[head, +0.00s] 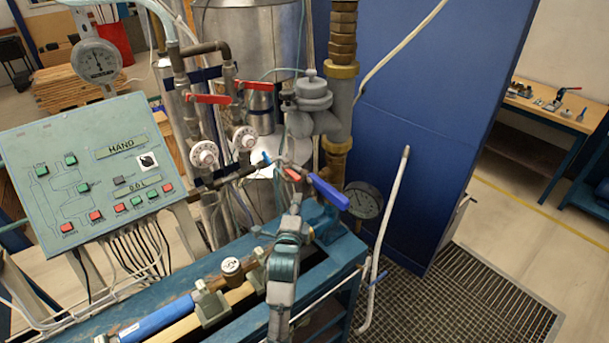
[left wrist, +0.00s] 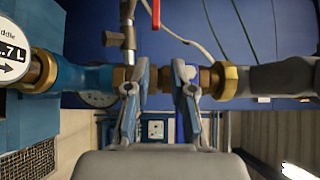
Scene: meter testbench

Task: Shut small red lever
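The small red lever (head: 291,174) sits on the pipework just left of a larger blue lever (head: 328,192) in the head view. A red lever also hangs at the top edge of the left wrist view (left wrist: 155,14), above a metal valve stem. My left gripper (head: 294,203) is just below and in front of the small red lever. My right gripper is not in view.
Two longer red levers (head: 208,98) are on the pipes farther back. A control panel (head: 92,170) stands at left and a pressure gauge (head: 363,200) at right. The blue bench (head: 335,268) carries a meter (head: 232,267). Floor grating (head: 470,300) lies clear at right.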

